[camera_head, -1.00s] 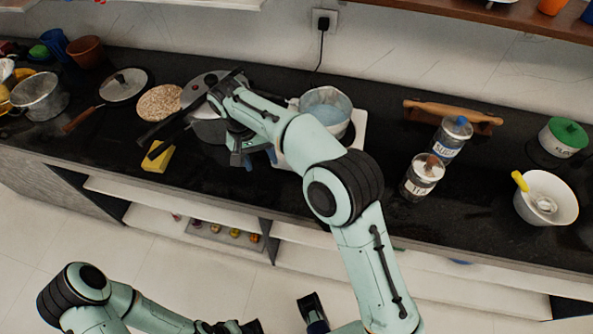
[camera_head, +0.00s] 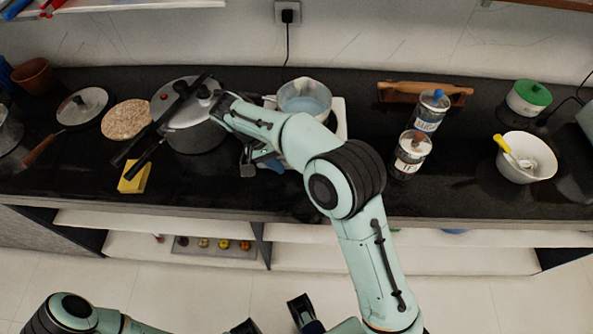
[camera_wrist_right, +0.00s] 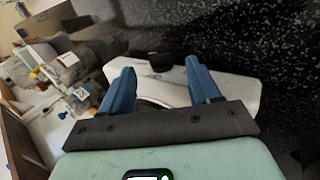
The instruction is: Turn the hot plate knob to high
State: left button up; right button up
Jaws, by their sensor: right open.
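The white hot plate (camera_head: 339,122) stands on the black counter, partly hidden behind my right arm, with a clear pot of water (camera_head: 306,97) on it. In the right wrist view the hot plate (camera_wrist_right: 240,92) lies just beyond my fingers. A dark knob (camera_wrist_right: 160,61) shows at its edge, ahead of the gap between the fingertips. Its setting cannot be read. My right gripper (camera_wrist_right: 162,75) is open, with blue fingers apart and nothing visible between them. In the head view it is at the hot plate's front left (camera_head: 265,163). My left arm is low at the left; its gripper's state is unclear.
A pressure cooker (camera_head: 193,134) with long black handles stands close left of my right gripper. A yellow sponge (camera_head: 134,177) lies near the counter edge. Labelled jars (camera_head: 410,155) and a white bowl (camera_head: 527,160) stand to the right. The counter between the gripper and jars is clear.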

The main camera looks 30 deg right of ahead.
pick_arm(q)
jog(key=shift+w+f, duration=0.15)
jog(key=shift+f, duration=0.1)
pick_arm(e)
jog(key=shift+x, duration=2.2)
jog(key=c, duration=1.1)
pick_arm(q)
jog(key=shift+b, duration=0.3)
pick_arm(e)
jog(key=shift+o, duration=0.3)
